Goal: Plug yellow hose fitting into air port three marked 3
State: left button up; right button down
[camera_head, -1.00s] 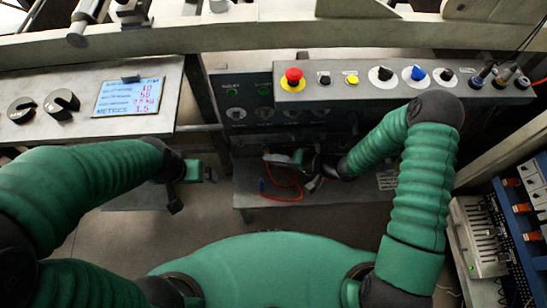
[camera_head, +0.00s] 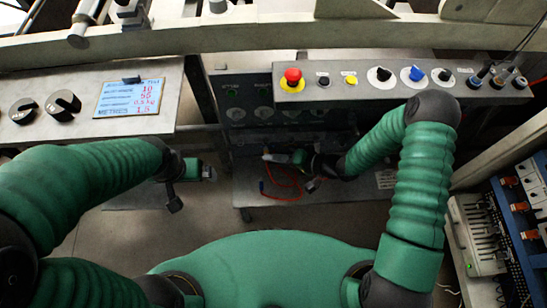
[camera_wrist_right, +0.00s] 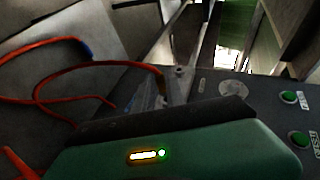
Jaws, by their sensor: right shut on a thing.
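My right gripper (camera_head: 274,157) is in front of the lower port panel (camera_head: 240,117) in the head view. It is shut on the end of a red-orange hose (camera_head: 284,186). In the right wrist view, the hose (camera_wrist_right: 130,66) runs down behind the gripper's dark edge (camera_wrist_right: 165,122); the fitting and any yellow on it are hidden. Round ports and green marks show small on the panel, and no port number can be read. The panel in the wrist view (camera_wrist_right: 215,92) lies just beyond the gripper. My left gripper (camera_head: 207,173) is away to the left; its jaws are unclear.
A blue hose end (camera_wrist_right: 85,48) lies apart from my right gripper. A shelf (camera_head: 345,187) is below the panel. A control box with a red button (camera_head: 292,76) overhangs above. Equipment racks (camera_head: 480,235) stand at the right. Open floor (camera_head: 130,235) lies at the left.

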jog(key=shift+w, duration=1)
jog(key=c, duration=1.3)
grip_release()
jog(key=p+v, duration=0.5)
jog(key=v, duration=1.2)
jog(key=shift+p, duration=0.3)
